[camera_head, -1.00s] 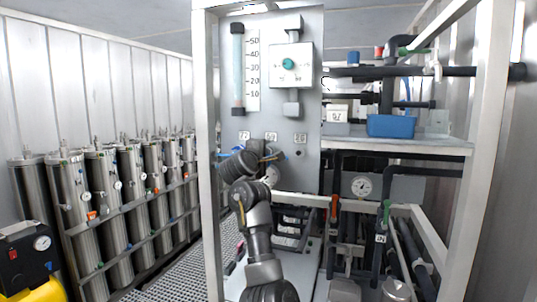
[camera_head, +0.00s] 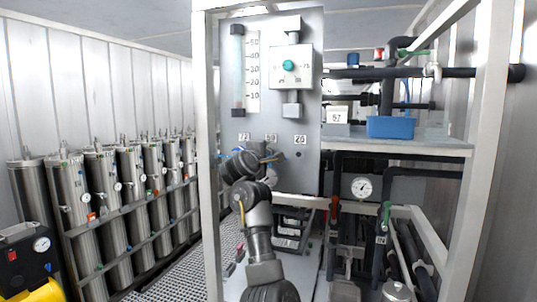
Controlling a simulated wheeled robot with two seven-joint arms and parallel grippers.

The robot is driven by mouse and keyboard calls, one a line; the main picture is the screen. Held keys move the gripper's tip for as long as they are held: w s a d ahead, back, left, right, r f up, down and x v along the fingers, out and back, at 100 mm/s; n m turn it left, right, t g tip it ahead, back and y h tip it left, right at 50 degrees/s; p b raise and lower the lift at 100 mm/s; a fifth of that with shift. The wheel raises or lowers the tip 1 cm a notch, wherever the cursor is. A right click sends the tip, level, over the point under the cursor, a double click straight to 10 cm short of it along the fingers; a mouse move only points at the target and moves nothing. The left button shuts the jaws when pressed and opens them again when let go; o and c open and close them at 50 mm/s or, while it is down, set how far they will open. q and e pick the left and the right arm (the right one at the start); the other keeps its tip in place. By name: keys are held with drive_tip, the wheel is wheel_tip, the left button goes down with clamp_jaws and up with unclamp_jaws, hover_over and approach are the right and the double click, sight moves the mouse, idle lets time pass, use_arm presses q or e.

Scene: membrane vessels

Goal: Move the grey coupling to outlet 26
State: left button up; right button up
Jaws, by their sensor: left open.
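The grey upright panel (camera_head: 309,110) bears a row of small number labels at its lower part. The rightmost label (camera_head: 300,140) seems to read 26, and a small dark outlet (camera_head: 299,154) sits below it. My left gripper (camera_head: 268,156) is open in front of the panel, below the middle label and left of outlet 26. Bits of blue and orange show at the gripper. I cannot make out the grey coupling; my gripper and wrist hide the area below the left and middle labels. My right gripper is out of view.
A white frame post (camera_head: 207,150) stands close left of my arm. A shelf (camera_head: 440,147) with a blue box (camera_head: 391,127) and dark pipes is at the right. Steel cylinders (camera_head: 110,200) line the left wall. A gauge (camera_head: 361,188) sits below the shelf.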

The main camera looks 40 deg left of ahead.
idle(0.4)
use_arm(q)
clamp_jaws()
drive_tip(key=shift+f, duration=0.15)
drive_tip(key=shift+s, duration=0.25)
drive_tip(key=shift+v, duration=0.8)
drive_tip(key=shift+p+v, duration=0.55)
drive_tip(key=shift+v, duration=1.4)
